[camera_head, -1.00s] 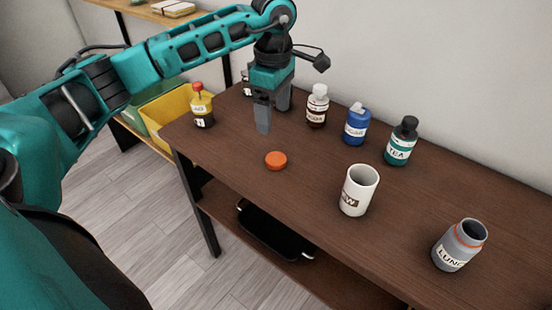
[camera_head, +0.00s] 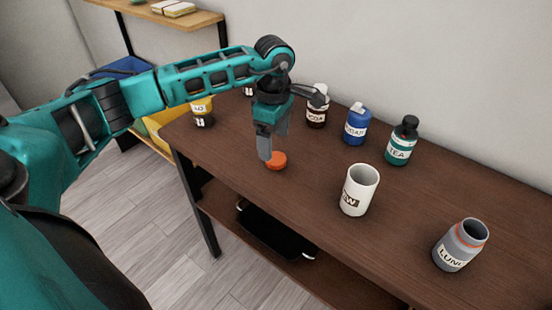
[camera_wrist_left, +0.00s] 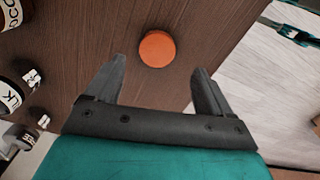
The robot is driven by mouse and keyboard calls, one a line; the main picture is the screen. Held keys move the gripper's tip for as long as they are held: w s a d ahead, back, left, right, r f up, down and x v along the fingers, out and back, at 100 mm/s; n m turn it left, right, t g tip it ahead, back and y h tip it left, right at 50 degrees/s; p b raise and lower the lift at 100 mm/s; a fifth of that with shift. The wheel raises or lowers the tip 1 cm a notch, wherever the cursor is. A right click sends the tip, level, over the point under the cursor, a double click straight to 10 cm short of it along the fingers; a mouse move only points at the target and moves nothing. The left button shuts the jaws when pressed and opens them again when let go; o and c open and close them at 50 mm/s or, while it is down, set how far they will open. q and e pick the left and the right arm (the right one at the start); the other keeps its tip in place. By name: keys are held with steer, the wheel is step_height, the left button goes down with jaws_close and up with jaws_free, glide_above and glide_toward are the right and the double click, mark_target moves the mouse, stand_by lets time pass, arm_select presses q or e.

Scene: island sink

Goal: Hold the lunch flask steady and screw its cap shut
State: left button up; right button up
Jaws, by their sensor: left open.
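The lunch flask (camera_head: 460,246) stands upright and uncapped at the right of the table, grey with an orange ring below its open mouth. The orange cap (camera_head: 278,160) lies flat on the table, well to the left of the flask. My left gripper (camera_head: 268,152) is just above and beside the cap, pointing down, and partly hides it. In the left wrist view the gripper (camera_wrist_left: 160,85) is open and empty, with the cap (camera_wrist_left: 157,48) beyond the fingertips, roughly centred between them. My right gripper is not in view.
A white mug (camera_head: 358,190) stands between cap and flask. A teal tea bottle (camera_head: 402,142), a blue sugar bottle (camera_head: 357,126) and a brown bottle (camera_head: 317,108) stand along the back. The table's front middle is clear.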

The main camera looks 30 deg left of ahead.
mark_target(275, 158)
arm_select(q)
steer(key=f, duration=0.5)
steer(key=shift+w+a+f, duration=0.1)
steer(key=shift+w, duration=0.1)
steer(key=shift+c, duration=0.3)
steer(key=c, duration=1)
